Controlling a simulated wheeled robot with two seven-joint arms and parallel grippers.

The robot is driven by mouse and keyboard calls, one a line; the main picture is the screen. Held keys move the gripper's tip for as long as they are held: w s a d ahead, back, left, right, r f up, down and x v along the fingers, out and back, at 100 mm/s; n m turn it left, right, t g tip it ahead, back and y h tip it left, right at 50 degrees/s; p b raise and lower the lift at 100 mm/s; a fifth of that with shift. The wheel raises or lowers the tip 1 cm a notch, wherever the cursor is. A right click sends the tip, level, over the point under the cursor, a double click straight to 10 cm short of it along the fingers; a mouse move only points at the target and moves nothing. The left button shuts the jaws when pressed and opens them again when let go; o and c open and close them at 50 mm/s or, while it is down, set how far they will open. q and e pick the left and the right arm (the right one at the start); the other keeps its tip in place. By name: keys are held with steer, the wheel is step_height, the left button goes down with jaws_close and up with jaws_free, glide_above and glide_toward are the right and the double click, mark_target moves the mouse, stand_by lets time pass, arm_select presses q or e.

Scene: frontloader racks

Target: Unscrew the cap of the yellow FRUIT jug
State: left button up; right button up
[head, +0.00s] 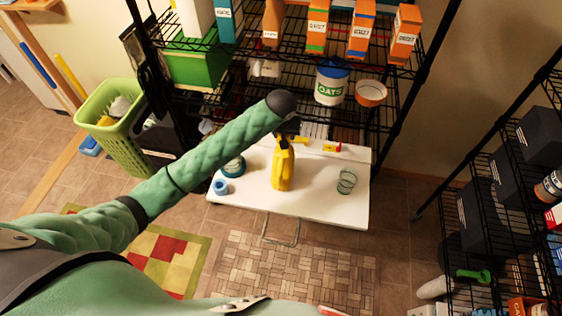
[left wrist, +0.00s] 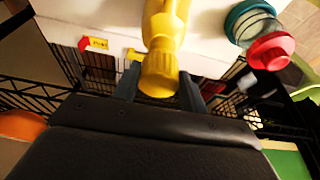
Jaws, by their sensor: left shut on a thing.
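The yellow FRUIT jug (head: 283,168) stands upright on the white tabletop (head: 318,200) in front of the wire rack. My left arm reaches in from the left, and its dark wrist is above and behind the jug's top. In the left wrist view, the jug's ribbed yellow cap (left wrist: 159,76) sits between the two dark fingers of my left gripper (left wrist: 160,84), which is shut on it. The jug's body (left wrist: 168,18) runs up out of that view. In the head view the arm and wrist partly cover the cap. My right gripper is not in view.
A clear glass (head: 346,181) stands right of the jug. An OATS tub (head: 331,86) and orange bowl (head: 370,93) are on the rack.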

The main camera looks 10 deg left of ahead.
arm_select(q)
steer(key=shift+r+p, duration=0.5)
steer(key=shift+r, duration=0.9)
